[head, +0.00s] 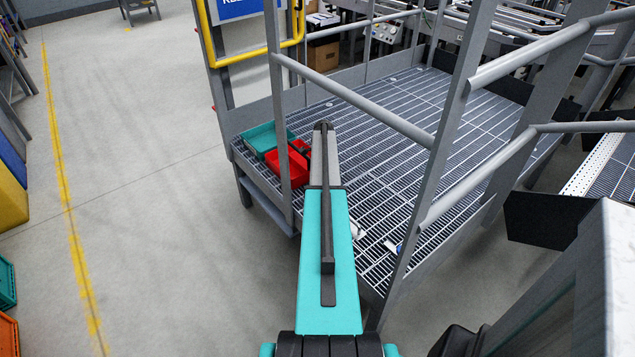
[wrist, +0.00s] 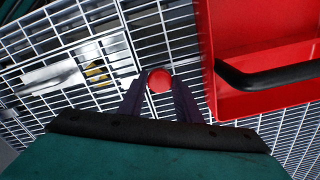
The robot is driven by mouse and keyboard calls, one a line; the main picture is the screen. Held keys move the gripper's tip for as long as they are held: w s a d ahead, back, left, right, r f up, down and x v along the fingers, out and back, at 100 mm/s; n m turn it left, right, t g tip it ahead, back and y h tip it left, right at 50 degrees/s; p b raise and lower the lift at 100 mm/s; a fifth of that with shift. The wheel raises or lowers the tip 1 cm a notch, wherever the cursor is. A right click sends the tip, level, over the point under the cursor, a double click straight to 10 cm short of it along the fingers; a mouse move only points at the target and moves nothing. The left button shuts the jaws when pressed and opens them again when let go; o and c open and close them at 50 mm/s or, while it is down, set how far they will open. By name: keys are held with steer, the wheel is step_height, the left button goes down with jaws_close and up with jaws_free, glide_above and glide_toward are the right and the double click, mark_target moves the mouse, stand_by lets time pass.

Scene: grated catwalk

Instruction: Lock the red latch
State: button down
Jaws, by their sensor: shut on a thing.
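A small round red knob (wrist: 160,81), seen end-on, sits between the fingertips of my gripper (wrist: 160,84) in the wrist view. I take it for the red latch; the rest of it is hidden or out of view. The two dark fingers close in on it from both sides, above the white grating. In the head view my own arm hides the gripper and the knob.
A red box (wrist: 240,103) with a black handle (wrist: 270,77) is close on the right in the wrist view. In the head view, red (head: 292,172) and teal (head: 262,138) bins stand on the grated catwalk (head: 385,170).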

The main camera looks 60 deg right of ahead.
steer(key=shift+w+r, duration=0.1)
steer(key=shift+w, duration=0.15)
steer(key=c, duration=1.4)
jaws_free()
steer(key=shift+o, duration=0.6)
steer(key=shift+s, duration=0.1)
steer(key=shift+s+r, duration=0.1)
steer(key=shift+r, duration=0.45)
step_height(320, 180, up, 13)
steer(key=b, duration=0.1)
steer(key=shift+f, duration=0.15)
steer(key=shift+f, duration=0.1)
